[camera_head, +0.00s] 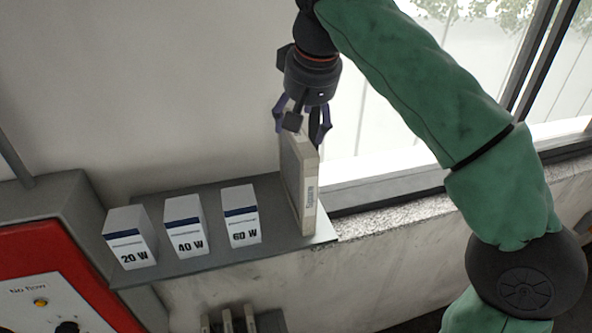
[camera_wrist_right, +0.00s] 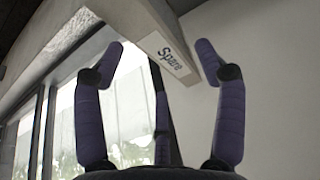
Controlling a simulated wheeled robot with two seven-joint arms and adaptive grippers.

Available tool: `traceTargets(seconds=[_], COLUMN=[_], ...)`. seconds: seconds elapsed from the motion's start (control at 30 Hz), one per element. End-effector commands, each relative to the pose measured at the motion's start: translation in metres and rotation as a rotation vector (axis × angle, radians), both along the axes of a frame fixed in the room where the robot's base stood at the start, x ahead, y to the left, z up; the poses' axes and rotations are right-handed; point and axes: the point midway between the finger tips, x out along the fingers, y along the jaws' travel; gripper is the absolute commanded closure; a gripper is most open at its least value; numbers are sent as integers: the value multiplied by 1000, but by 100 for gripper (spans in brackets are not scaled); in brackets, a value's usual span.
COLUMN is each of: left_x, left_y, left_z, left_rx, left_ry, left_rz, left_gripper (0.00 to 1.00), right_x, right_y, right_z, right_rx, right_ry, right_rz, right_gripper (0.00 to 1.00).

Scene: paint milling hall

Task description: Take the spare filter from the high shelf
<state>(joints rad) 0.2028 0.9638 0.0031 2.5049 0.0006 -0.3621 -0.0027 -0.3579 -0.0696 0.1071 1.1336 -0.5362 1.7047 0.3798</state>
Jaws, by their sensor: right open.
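The spare filter (camera_head: 309,194) is a flat, pale panel with a grey face, standing upright at the right end of the grey shelf (camera_head: 190,262). Its narrow edge carries a label, which reads "Spare" in the right wrist view (camera_wrist_right: 172,58). My right gripper (camera_head: 305,130) points down at the filter's top, fingers open. In the wrist view the filter's end lies between the spread fingertips (camera_wrist_right: 163,50); I cannot tell whether they touch it. My left gripper is in neither view.
Three white boxes marked 20 W (camera_head: 131,240), 40 W (camera_head: 187,228) and 60 W (camera_head: 241,217) stand left of the filter. A window (camera_head: 400,120) and its stone sill (camera_head: 390,217) are at right. A red-framed panel (camera_head: 50,265) is at lower left.

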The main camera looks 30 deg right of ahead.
Motion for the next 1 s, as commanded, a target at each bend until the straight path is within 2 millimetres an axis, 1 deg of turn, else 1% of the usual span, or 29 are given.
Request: traceTargets(seconds=[0.03,0.27,0.5,0.6,0.7,1.0], left_x=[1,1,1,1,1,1], left_y=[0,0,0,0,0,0], left_z=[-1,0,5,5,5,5], left_rx=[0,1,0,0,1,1], left_ry=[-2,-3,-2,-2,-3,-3], left_rz=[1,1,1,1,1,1], left_gripper=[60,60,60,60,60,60], right_x=[2,7,18,21,22,22], right_y=[-1,-3,-10,-10,-11,-10], right_z=[-6,-19,-49,-56,-59,-59], right_rx=[0,0,0,0,0,1], right_ry=[2,3,3,2,0,0], right_rz=[0,0,0,0,0,1], right_gripper=[29,29,29,29,29,29])
